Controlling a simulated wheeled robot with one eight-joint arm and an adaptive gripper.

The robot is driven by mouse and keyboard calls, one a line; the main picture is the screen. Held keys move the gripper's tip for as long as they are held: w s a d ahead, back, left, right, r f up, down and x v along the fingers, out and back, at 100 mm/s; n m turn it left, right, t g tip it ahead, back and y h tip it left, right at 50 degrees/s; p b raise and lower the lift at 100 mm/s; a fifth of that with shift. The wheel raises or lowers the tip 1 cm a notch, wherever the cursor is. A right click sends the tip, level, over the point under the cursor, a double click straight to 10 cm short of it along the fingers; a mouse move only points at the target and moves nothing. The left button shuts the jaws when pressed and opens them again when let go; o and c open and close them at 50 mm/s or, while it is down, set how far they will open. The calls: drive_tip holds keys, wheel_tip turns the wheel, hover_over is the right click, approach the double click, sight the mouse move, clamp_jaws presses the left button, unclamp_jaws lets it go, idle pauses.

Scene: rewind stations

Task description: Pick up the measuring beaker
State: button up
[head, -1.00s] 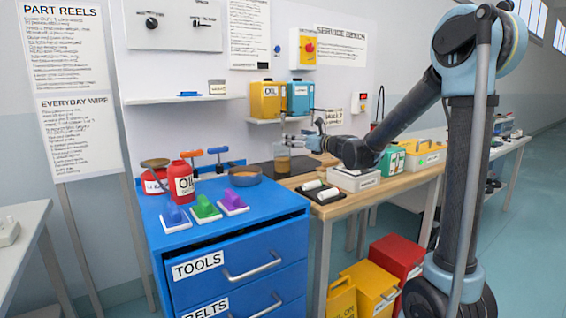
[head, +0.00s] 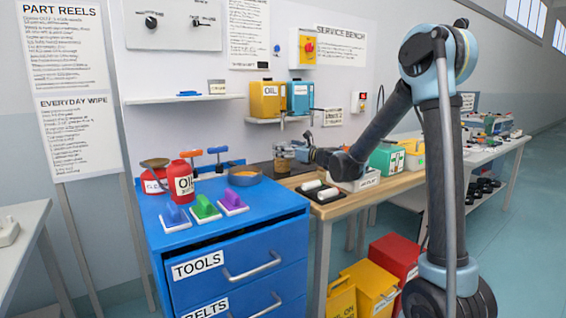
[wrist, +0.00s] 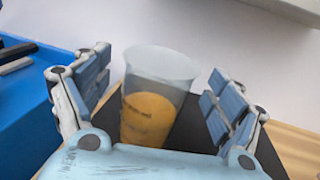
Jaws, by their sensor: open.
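The measuring beaker (wrist: 148,112) is a clear, tapered cup with an amber-brown fill or label and small print. It stands upright on a dark mat on the wooden bench. In the head view the beaker (head: 282,163) is small and partly covered by my gripper (head: 288,152). In the wrist view my gripper (wrist: 160,80) is open, with one blue-padded finger on each side of the beaker. A gap shows between the beaker and each finger. The beaker's base is hidden behind the gripper's palm.
The blue tool cabinet (head: 240,262) stands left of the bench, with brushes, red cans and a shallow bowl on top. A shelf with the yellow oil can (head: 265,101) and a blue can (head: 301,97) is above the beaker. A green box (head: 386,158) stands right of my gripper.

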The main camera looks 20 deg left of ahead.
drive_tip(key=shift+x, duration=1.15)
drive_tip(key=shift+c, duration=0.2)
drive_tip(key=c, duration=1.8)
drive_tip(key=shift+r, duration=0.1)
